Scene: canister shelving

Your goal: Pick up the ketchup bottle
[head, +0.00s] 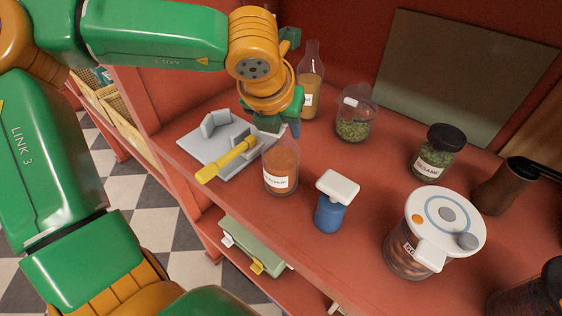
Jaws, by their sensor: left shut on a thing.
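The ketchup bottle (281,172) is a clear bottle of orange-red sauce with a white label, near the front edge of the red shelf. It stands about upright. My left gripper (280,128) reaches down from above and is shut on the bottle's top. The gripper hides the neck and cap. I cannot tell whether the bottle's base touches the shelf. My right gripper is not in view.
A grey slicer with a yellow handle (228,159) lies just left of the bottle. A blue jar with a white lid (332,208) is to its right. Behind are a tall sauce bottle (311,86) and a green-filled glass jar (353,124). A sesame jar (436,155) and a large white-lidded canister (410,258) stand farther right.

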